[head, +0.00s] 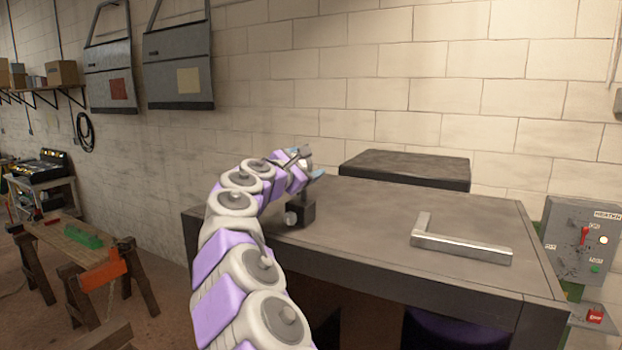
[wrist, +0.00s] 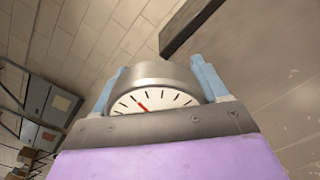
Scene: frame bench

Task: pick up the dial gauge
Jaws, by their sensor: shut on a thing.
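The dial gauge (wrist: 150,90) has a white face with black ticks, a red needle and a grey metal rim. In the wrist view it sits between the two light-blue fingers of my gripper (wrist: 158,82), which is shut on it. In the head view my gripper (head: 308,168) is above the left part of the bench, and the gauge is small and partly hidden by my arm. A dark block with a round knob (head: 300,213) stands on the bench just below my gripper. I cannot tell whether the gauge is joined to it.
The grey bench (head: 370,215) carries a metal square (head: 460,246) at its right; the middle is clear. A dark raised slab (head: 405,168) lies behind it by the wall. A control box (head: 580,240) stands at the right. Sawhorses with a plank (head: 65,240) stand at the left.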

